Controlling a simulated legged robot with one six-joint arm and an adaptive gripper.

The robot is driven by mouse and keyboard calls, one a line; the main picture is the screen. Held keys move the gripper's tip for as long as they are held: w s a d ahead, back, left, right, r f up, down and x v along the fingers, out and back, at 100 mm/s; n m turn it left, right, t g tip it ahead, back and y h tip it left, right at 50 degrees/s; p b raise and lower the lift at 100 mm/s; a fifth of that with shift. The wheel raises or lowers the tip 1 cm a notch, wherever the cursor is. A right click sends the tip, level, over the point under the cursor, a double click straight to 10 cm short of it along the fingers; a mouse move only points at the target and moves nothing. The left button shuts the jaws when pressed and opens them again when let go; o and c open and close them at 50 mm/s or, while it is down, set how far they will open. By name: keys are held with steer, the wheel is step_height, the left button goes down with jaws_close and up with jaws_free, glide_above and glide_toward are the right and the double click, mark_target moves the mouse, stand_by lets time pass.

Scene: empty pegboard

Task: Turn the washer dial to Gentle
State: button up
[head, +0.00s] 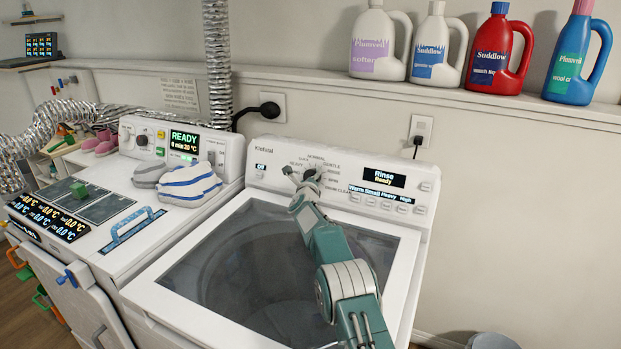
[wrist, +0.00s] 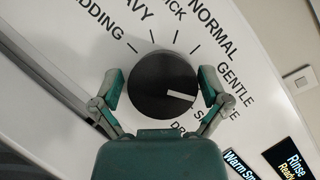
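The washer dial (wrist: 150,88) is a round black knob on the white control panel, seen closely in the wrist view. Its white pointer line (wrist: 181,95) points right and slightly down, below the GENTLE label (wrist: 235,79) and toward lettering partly covered by my right finger. My gripper (wrist: 160,88) has its fingers spread on either side of the dial, with a thin gap at the left finger. The right finger is very close to the dial's edge; I cannot tell whether it touches. In the head view my gripper (head: 303,182) reaches the panel and mostly hides the dial.
The washer (head: 150,297) has a dark glass lid below my arm. Its display (head: 384,176) reads Rinse, Ready. A dryer-like machine (head: 228,140) with a striped cloth (head: 190,184) stands left. Several detergent bottles (head: 433,50) line the shelf above.

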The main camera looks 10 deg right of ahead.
steer(key=c, duration=0.5)
steer(key=shift+f, duration=0.45)
stand_by(0.5)
steer(key=o, duration=0.9)
steer(key=shift+o, duration=0.2)
steer(key=shift+r, duration=0.25)
steer(key=shift+s+a, duration=0.1)
steer(key=shift+s, duration=0.05)
steer(key=shift+s+a+r, duration=0.1)
steer(key=shift+s+r, duration=0.05)
steer(key=shift+s, duration=0.3)
steer(key=shift+f+v, duration=0.15)
steer(key=shift+v, duration=2.55)
steer(key=shift+f+v, duration=0.1)
steer(key=shift+v, duration=2.6)
